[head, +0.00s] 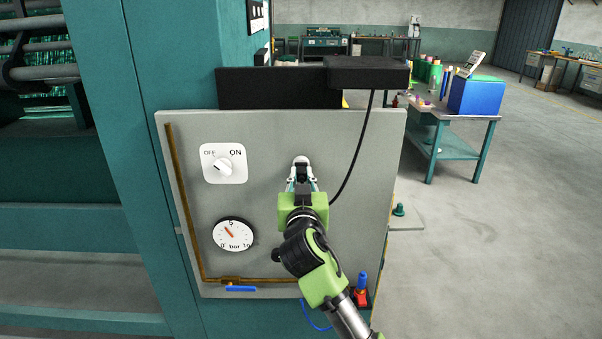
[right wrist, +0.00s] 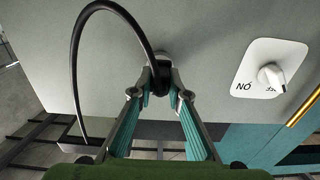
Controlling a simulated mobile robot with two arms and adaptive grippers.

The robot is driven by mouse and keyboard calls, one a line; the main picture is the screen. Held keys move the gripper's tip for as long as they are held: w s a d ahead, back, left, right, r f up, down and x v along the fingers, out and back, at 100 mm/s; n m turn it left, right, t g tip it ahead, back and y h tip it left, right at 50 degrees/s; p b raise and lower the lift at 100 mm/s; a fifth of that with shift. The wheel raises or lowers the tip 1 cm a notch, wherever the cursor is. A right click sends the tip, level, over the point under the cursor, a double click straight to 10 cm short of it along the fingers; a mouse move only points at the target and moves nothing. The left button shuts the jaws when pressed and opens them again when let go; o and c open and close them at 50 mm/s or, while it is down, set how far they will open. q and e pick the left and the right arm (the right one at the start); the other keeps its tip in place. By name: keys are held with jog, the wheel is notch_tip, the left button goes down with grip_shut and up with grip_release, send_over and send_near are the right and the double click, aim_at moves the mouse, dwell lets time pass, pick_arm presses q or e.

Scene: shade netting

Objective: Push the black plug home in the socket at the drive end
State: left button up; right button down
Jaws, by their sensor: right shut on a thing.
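My right gripper (head: 302,178) is in front of the grey panel (head: 280,135), its fingers pointing at a pale round socket (head: 301,160). In the right wrist view the gripper (right wrist: 161,92) is shut on the black plug (right wrist: 160,76), whose black cable (right wrist: 76,75) loops up and to the left. The plug's front is at the socket (right wrist: 164,57) on the panel; how deep it sits I cannot tell. In the head view the plug is mostly hidden by the gripper. My left gripper is not in view.
The panel carries an OFF/ON switch (head: 223,164), a pressure gauge (head: 233,234) and a brass pipe with a blue-handled valve (head: 241,289). A black box (head: 366,73) is above, with the cable hanging from it. A workbench (head: 455,118) stands behind right.

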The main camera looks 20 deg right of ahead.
jog(key=shift+w+d, duration=0.15)
jog(key=shift+w, duration=0.15)
jog(key=c, duration=1.9)
grip_release()
jog(key=shift+w, duration=0.1)
jog(key=v, duration=1.2)
